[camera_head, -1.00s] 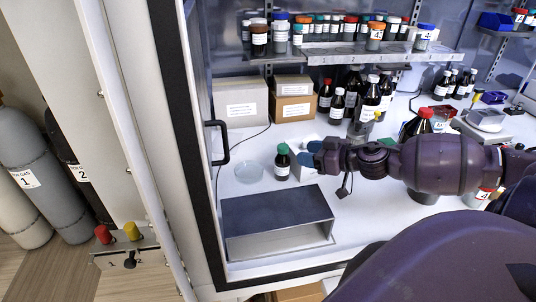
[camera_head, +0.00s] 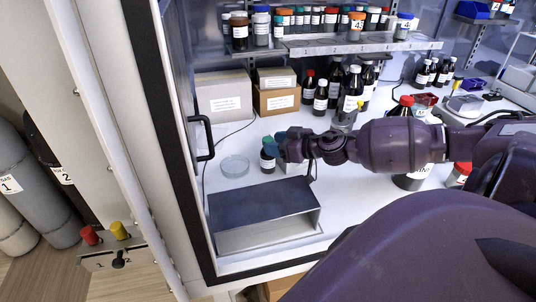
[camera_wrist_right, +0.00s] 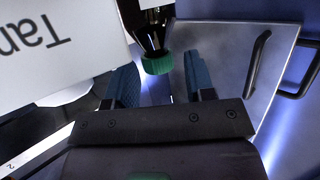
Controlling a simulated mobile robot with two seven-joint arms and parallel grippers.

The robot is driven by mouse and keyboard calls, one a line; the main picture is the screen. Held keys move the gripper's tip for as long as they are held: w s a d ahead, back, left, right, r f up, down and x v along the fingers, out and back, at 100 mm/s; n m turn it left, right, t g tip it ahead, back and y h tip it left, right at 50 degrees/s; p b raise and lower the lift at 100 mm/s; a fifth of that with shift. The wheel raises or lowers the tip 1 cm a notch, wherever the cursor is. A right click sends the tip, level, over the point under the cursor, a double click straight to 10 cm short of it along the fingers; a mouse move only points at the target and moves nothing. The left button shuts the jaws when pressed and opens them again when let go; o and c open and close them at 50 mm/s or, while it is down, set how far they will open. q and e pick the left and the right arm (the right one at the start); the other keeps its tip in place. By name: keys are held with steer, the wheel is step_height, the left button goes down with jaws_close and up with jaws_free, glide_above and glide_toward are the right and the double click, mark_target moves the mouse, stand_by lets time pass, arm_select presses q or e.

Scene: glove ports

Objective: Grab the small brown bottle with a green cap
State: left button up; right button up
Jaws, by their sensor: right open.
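The small brown bottle with a green cap (camera_head: 268,156) stands upright on the white work surface, behind the grey metal box and right of the glass dish. My right gripper (camera_head: 276,146) is at the bottle, its blue fingertips overlapping the bottle's right side in the head view. In the right wrist view the green cap (camera_wrist_right: 157,63) lies ahead between the two open blue fingers of my right gripper (camera_wrist_right: 162,82), with dark glass beyond it. No finger visibly presses on it. My left gripper is in neither view.
The grey metal box (camera_head: 264,208) stands in front of the bottle. A glass dish (camera_head: 235,166) lies to its left. Cardboard boxes (camera_head: 278,101) and dark bottles (camera_head: 352,92) stand behind. A door handle (camera_head: 203,137) is at the left.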

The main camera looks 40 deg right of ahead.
steer(key=shift+p+x, duration=0.3)
steer(key=shift+x, duration=2.25)
steer(key=shift+d+f, duration=0.1)
steer(key=shift+s, duration=0.1)
steer(key=c, duration=0.8)
